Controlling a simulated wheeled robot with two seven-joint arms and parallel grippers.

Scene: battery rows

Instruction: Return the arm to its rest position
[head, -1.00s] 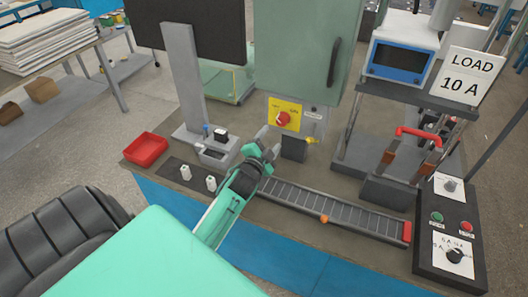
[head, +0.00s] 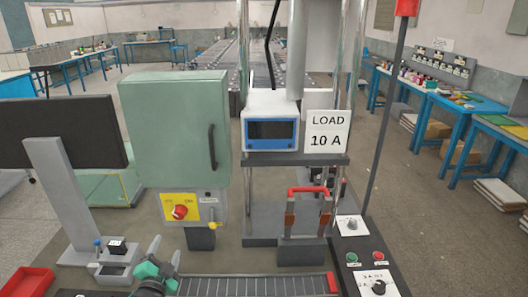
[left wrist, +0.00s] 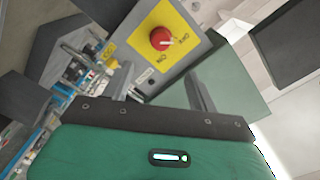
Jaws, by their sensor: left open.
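My left gripper (head: 165,252) shows at the bottom of the head view, left of the conveyor strip's near end. Its fingers point up toward the switch box. In the left wrist view its two dark fingers (left wrist: 158,92) stand apart with nothing between them. Beyond them is the yellow plate (left wrist: 178,25) with a red rotary knob (left wrist: 160,38); the same knob (head: 180,212) shows in the head view below the green cabinet (head: 175,130). Most of my left arm is below the head picture. My right gripper is in neither view.
A grey roller strip (head: 255,286) runs along the bench front. A small grey tray (head: 113,270) and red bin (head: 28,282) lie to the left. A red-handled fixture (head: 303,222), a control box (head: 365,260) and the "LOAD 10 A" sign (head: 327,131) stand to the right.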

